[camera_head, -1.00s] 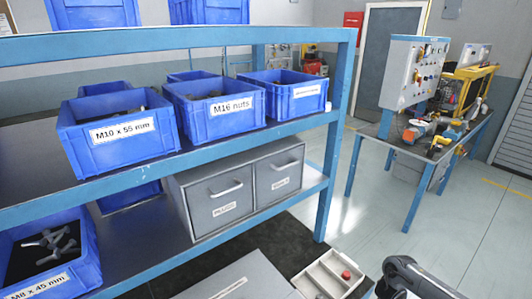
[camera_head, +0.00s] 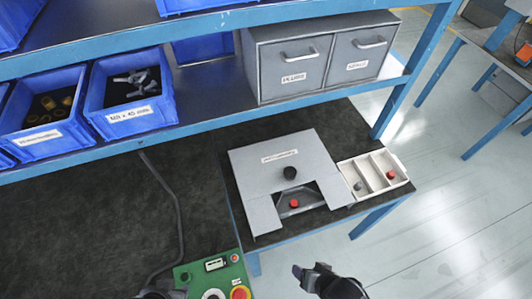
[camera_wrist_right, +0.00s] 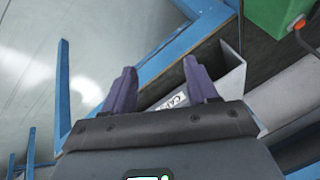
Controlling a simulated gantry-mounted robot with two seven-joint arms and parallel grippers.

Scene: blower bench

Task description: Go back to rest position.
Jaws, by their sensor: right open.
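My right gripper (camera_head: 312,272) shows at the bottom of the head view, in front of the bench and apart from the things on it. In the right wrist view its two purple fingers (camera_wrist_right: 158,78) are spread, with nothing held between them. A dark part at the bottom edge of the head view, beside the green control box, may be my left gripper (camera_head: 155,293). It is mostly cut off, and its jaws are hidden.
A green control box (camera_head: 203,275) with a cable stands at the bottom. A grey fixture (camera_head: 255,170) with black and red knobs and a white tray (camera_head: 347,168) sit on the bench. Blue shelving (camera_head: 210,128) holds blue bins and grey drawers (camera_head: 290,70).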

